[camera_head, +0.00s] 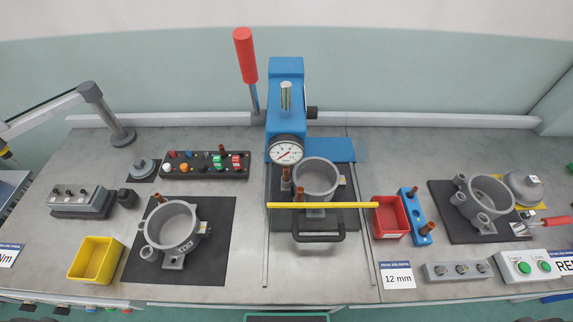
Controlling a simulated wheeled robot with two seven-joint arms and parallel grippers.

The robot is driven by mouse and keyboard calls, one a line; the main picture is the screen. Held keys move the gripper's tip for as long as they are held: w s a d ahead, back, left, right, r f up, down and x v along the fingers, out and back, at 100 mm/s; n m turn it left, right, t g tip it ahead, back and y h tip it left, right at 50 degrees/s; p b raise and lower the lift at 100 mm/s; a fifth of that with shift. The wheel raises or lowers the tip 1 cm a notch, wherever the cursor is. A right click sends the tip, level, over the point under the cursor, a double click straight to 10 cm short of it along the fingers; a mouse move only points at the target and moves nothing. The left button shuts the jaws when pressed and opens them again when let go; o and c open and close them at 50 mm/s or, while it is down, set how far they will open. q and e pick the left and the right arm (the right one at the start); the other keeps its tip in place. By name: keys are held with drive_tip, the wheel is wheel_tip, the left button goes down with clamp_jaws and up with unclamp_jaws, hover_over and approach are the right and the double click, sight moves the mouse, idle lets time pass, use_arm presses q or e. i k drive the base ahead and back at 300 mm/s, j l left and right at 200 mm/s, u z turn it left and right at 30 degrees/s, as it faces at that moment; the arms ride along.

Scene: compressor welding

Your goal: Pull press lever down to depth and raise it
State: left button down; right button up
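The press lever has a red grip (245,55) on a thin metal rod. It stands raised, nearly upright with a slight lean to the left, at the left side of the blue press (286,90). A round dial gauge (286,151) is on the press front. A grey cylindrical housing (316,177) sits below and slightly right of the gauge, on the press's dark base. Copper-coloured fittings (299,193) are beside it. Neither of my grippers is in view, and nothing touches the lever.
A yellow bar (340,205) crosses in front of the press, above a black handle (318,233). Other housings sit on dark mats at left (171,226) and right (487,197). A yellow bin (95,259), red bin (388,216) and button panel (205,165) stand nearby.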

sight(242, 37)
drive_tip(key=k+l+z, duration=0.1)
drive_tip(key=z, duration=0.25)
drive_tip(key=k+l+z, duration=0.1)
drive_tip(key=l+z, duration=0.35)
drive_tip(key=z, duration=0.2)
drive_tip(key=u, duration=1.5)
drive_tip(key=k+j, duration=0.05)
